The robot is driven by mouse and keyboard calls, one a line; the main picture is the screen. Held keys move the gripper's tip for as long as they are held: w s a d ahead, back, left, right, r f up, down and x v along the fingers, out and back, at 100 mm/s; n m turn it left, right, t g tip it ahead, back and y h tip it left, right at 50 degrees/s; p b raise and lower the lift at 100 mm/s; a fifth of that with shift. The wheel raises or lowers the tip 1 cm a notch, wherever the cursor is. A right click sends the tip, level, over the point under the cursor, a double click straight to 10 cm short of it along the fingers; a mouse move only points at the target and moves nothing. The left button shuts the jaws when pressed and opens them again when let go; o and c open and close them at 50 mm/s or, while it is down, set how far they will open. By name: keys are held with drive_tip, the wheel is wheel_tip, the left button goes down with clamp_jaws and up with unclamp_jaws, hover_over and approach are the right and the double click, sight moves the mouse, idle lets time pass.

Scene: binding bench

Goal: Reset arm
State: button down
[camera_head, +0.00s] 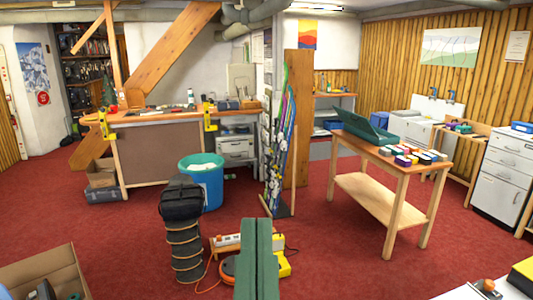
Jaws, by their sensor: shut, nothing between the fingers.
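The task names no objects apart from my arm. A dark green, long, flat form with a lengthwise groove (258,262) rises from the bottom edge at the middle. I cannot tell what it is or whether it is part of me.
A wooden table (385,165) with a green case (366,127) and small coloured boxes stands right. A teal bin (202,182) and a ringed dark column (185,245) stand left of centre. Cables and a power strip lie near the green form. Open red carpet (330,240) lies right of it.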

wheel_tip(320, 180, up, 25)
drive_tip(key=p, duration=1.9)
drive_tip(key=shift+w+f, duration=0.15)
drive_tip(key=shift+w, duration=0.05)
drive_tip(key=shift+d, duration=0.1)
